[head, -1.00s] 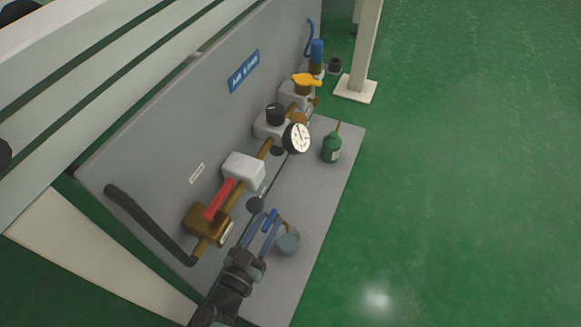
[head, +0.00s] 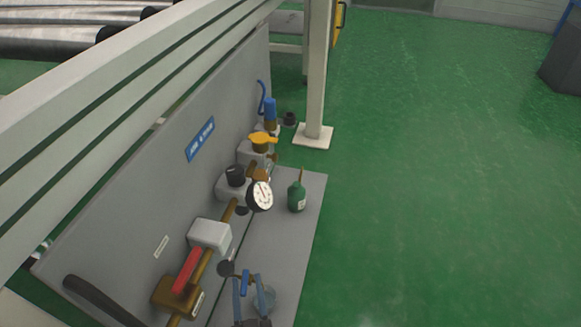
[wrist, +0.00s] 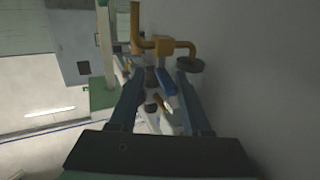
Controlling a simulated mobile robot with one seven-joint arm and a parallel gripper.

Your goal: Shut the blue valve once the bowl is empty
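The blue valve (head: 245,284) is a small blue lever low on the panel's piping. It also shows in the wrist view (wrist: 166,82), between my fingers. My gripper (head: 247,279) is open, with its two blue-grey fingers apart on either side of the lever. In the wrist view my gripper (wrist: 160,86) shows a gap around the lever; I see no clear contact. A translucent bowl (head: 265,300) is partly hidden behind my right finger. I cannot tell what it holds.
A grey panel (head: 130,190) carries a red lever (head: 187,270), a white box (head: 210,236), a dial gauge (head: 260,195) and a yellow valve (head: 263,139). A green bottle (head: 297,198) stands on the base plate. A white post (head: 316,75) is behind. Green floor at right is clear.

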